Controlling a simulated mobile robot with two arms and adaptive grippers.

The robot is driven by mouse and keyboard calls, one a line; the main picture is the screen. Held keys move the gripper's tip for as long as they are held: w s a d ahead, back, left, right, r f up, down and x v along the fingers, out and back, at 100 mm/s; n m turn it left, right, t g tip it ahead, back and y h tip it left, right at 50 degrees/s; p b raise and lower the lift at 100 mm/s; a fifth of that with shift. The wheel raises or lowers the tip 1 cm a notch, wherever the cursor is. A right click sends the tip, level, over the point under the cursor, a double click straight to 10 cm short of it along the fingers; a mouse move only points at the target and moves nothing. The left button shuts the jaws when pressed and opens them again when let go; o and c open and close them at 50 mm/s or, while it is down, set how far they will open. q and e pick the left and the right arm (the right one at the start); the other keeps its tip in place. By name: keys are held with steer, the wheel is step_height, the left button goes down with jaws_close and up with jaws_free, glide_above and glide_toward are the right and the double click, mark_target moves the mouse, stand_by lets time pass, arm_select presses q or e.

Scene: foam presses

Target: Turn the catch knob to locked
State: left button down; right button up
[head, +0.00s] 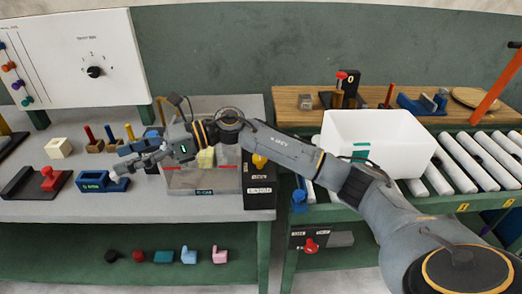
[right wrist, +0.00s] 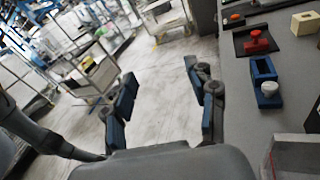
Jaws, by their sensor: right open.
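Several knobs show, and their labels are too small to read, so I cannot tell which is the catch knob. A red knob (head: 310,245) is on a plate on the right bench's front. A black dial (head: 95,71) is on the white wall panel. My right gripper (head: 122,163) is open and empty above the left bench, near the blue block with a white knob (head: 113,177). Its spread fingers show in the right wrist view (right wrist: 160,85), with floor beyond. My left gripper is out of view.
A clear-walled box (head: 202,190) lies under my right forearm. A red-handled press (head: 49,180), a cream block (head: 58,148) and coloured pegs stand on the left bench. A white bin (head: 376,140) and rollers (head: 478,168) are at right. The lower shelf (head: 60,255) holds small coloured pieces.

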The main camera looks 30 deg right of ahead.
steer(key=w+d+n+g+h, duration=0.15)
steer(key=d+n+h, duration=0.45)
steer(key=d, duration=0.8)
steer(key=g+h, duration=0.3)
steer(key=h, duration=0.3)
glide_toward(260, 161)
steer(key=x, duration=0.2)
steer(key=w+x, duration=0.1)
steer(key=x, duration=0.5)
steer(key=shift+w+d+f+p, duration=0.15)
steer(key=shift+w+d+p, duration=0.05)
steer(key=shift+d+p, duration=0.2)
steer(key=c, duration=1.1)
steer(key=shift+c, duration=0.2)
